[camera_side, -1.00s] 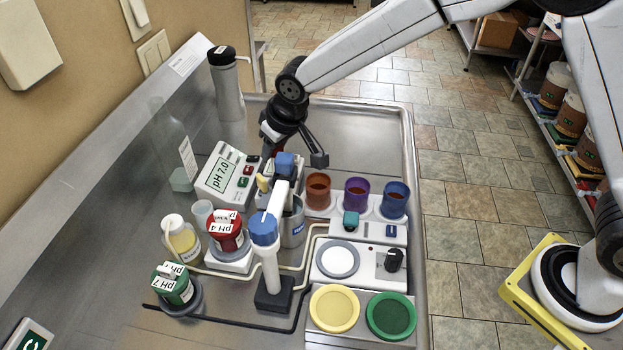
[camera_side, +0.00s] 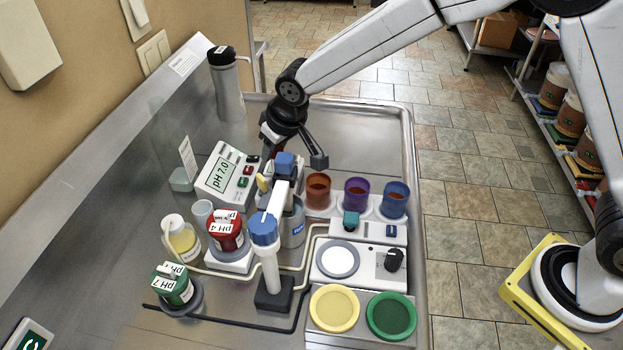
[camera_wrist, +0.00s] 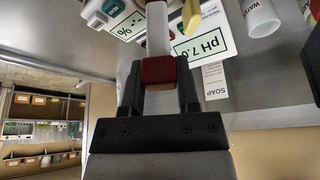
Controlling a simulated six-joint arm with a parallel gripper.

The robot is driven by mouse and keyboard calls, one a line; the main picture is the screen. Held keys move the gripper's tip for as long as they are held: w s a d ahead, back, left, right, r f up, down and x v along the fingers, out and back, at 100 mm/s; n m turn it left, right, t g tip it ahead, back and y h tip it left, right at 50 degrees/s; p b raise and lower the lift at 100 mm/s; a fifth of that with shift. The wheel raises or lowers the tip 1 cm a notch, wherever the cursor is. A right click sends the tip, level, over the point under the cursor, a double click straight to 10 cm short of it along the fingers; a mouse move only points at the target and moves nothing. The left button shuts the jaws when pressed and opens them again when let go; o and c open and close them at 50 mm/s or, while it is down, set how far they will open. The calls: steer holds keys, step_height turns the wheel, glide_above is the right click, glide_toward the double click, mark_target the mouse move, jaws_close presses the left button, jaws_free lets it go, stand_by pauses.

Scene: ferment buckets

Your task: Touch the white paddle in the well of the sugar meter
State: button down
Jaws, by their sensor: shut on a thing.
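My gripper (camera_wrist: 158,88) is shut on the dark red grip of the white paddle (camera_wrist: 157,30) in the wrist view. The paddle's white shaft runs to the top edge, and its tip is out of frame. A white meter with a "%" display (camera_wrist: 130,24), which looks like the sugar meter, is just left of the shaft. Its well cannot be made out, so I cannot tell whether the paddle touches it. In the side view my gripper (camera_side: 272,152) points down beyond the pH meter. Items in front hide the paddle's tip and the sugar meter there.
The pH meter (camera_side: 228,174) reads 7.0 close by. A blue-capped electrode stand (camera_side: 265,229), buffer bottles and a yellow-tipped item (camera_side: 263,184) crowd the front. Three coloured cups (camera_side: 356,193) stand to the right. The tray's back right (camera_side: 365,125) is clear.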

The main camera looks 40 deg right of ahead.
steer(key=shift+f, duration=0.35)
stand_by(0.5)
steer(key=shift+r, duration=0.15)
stand_by(0.4)
steer(key=shift+r, duration=2.9)
